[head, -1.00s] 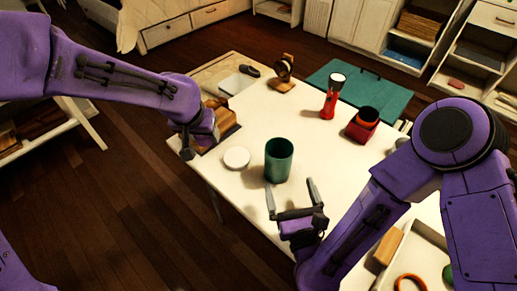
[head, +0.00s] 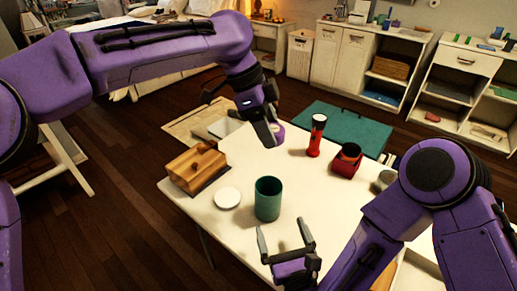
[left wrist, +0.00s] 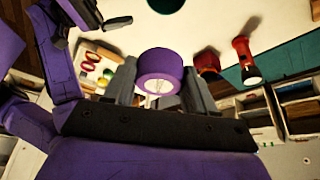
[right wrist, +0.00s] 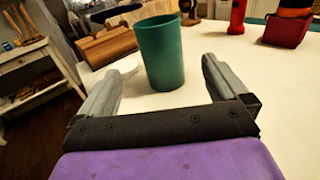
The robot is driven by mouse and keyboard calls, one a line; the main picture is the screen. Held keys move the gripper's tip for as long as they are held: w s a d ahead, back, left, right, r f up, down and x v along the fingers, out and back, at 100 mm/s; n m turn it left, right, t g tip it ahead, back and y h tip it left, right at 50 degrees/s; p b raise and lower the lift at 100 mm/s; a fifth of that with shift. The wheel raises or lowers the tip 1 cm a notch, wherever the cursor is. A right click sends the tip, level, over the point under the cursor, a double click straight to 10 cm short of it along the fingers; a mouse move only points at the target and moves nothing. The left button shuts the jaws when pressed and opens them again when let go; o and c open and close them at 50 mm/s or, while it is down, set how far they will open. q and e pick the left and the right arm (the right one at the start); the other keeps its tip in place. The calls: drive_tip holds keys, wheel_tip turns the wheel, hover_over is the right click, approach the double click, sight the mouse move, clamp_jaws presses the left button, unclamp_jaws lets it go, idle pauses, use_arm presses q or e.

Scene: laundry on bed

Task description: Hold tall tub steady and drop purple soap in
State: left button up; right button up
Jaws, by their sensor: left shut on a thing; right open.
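The tall tub is a green open cylinder (head: 268,199) standing upright on the white table; it also shows in the right wrist view (right wrist: 160,52). My left gripper (head: 268,137) is raised behind the tub in the head view, shut on the purple soap (left wrist: 160,70), a short round piece between its fingers. The soap shows only partly in the head view (head: 279,131). My right gripper (head: 285,240) is open and empty in front of the tub. In the right wrist view, its fingers (right wrist: 160,85) point toward the tub, which stands beyond them, seemingly untouched.
A round white lid (head: 228,198) lies left of the tub, near a wooden box (head: 196,168).

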sight(265, 184)
drive_tip(key=x, duration=1.1)
drive_tip(key=shift+w+a, duration=0.15)
drive_tip(key=shift+w, duration=0.25)
drive_tip(key=c, duration=0.9)
